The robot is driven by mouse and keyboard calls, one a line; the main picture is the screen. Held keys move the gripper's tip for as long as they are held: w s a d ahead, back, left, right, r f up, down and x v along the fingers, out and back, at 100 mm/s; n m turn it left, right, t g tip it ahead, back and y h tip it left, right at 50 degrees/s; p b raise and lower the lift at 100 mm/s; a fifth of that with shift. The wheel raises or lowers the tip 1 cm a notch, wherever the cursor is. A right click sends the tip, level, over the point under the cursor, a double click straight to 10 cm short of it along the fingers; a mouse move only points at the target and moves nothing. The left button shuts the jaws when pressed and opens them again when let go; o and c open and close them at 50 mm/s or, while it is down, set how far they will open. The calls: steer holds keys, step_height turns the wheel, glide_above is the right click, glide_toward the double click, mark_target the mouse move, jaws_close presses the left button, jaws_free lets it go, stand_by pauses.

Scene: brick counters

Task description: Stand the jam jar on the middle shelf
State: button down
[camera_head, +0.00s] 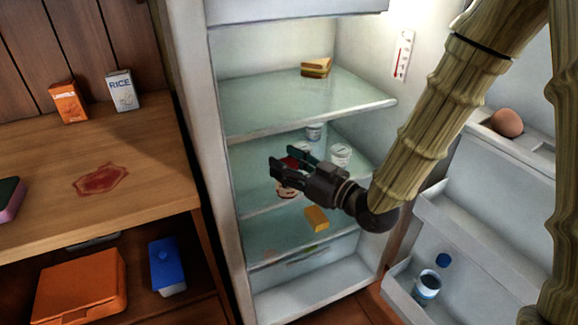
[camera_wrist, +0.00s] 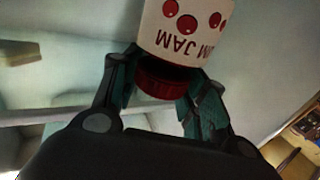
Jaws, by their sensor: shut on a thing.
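My gripper (camera_head: 277,162) is inside the open fridge, in front of the middle glass shelf (camera_head: 258,208), and is shut on the jam jar. In the wrist view the jam jar (camera_wrist: 185,28) has a white body with red fruit dots, the word JAM upside down in the picture, and a red lid (camera_wrist: 165,80) between the fingers.
White tubs (camera_head: 340,155) stand on the middle shelf, behind and right of my gripper. A yellow block (camera_head: 316,218) lies lower down. The open door with an egg (camera_head: 507,123) is at the right.

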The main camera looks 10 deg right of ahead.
steer(key=shift+s+a+y, duration=0.1)
steer(key=shift+a+y, duration=0.05)
steer(key=shift+y, duration=0.15)
steer(key=shift+w+a+r, duration=0.1)
steer(key=shift+w, duration=0.1)
steer(key=w+a+b, duration=0.1)
steer(key=w+a, duration=0.2)
steer(key=w, duration=0.6)
steer(key=w+a+b, duration=0.2)
steer(key=w+a, duration=0.1)
steer(key=w, duration=0.6)
steer(key=shift+w+f+b, duration=0.1)
steer(key=shift+f+b, duration=0.75)
steer(key=shift+f, duration=2.5)
steer(key=shift+w+f, duration=0.15)
steer(key=shift+f, duration=0.05)
steer(key=shift+r, duration=0.1)
